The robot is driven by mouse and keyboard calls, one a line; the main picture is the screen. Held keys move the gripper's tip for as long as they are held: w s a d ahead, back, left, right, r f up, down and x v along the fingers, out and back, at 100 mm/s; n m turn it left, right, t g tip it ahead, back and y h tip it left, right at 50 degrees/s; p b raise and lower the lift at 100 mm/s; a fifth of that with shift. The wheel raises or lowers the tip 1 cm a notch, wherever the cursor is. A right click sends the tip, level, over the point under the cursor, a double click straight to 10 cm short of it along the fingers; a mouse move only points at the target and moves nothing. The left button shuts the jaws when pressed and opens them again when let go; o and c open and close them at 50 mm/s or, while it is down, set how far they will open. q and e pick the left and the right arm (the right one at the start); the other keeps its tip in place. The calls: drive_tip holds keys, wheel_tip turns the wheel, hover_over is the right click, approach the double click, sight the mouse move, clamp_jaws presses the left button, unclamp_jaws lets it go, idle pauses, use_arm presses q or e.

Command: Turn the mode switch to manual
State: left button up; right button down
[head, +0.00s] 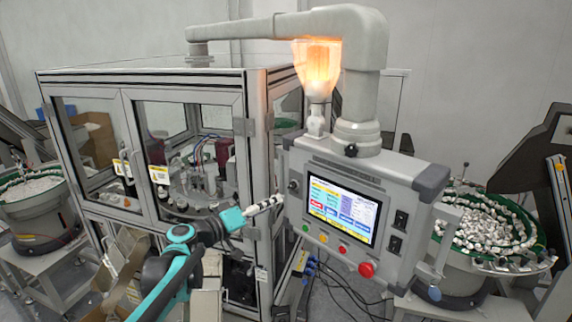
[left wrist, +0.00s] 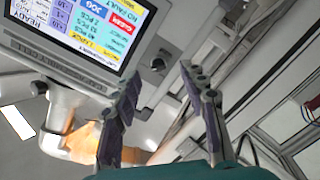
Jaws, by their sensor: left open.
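The control panel (head: 413,188) hangs from a thick grey arm and has a lit screen (head: 340,212). The mode switch looks to be the small dark knob (head: 293,186) left of the screen; its setting is too small to read. In the left wrist view, which is turned over, the dark round knob (left wrist: 157,65) shows beside the screen (left wrist: 85,32). My left gripper (head: 280,199) is open and empty, just left of the panel's left edge. In the left wrist view the knob lies between the fingertips (left wrist: 160,73), seemingly apart from them. My right gripper is not in view.
Black switches (head: 400,219) sit right of the screen. A glass-doored machine cabinet (head: 190,95) stands behind my left arm. Cables hang below; a bowl feeder (head: 485,225) stands at right.

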sight(293, 186)
use_arm(q)
drive_tip(key=w+d+r+p, duration=0.1)
drive_tip(key=w+d, duration=0.4)
drive_tip(key=w, duration=0.1)
drive_tip(key=shift+w+r+p, duration=0.2)
drive_tip(key=shift+r+p, duration=0.15)
drive_tip(key=shift+p, duration=0.05)
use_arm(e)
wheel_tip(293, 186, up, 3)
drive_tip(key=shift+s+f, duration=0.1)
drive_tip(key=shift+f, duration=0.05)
use_arm(q)
clamp_jaws()
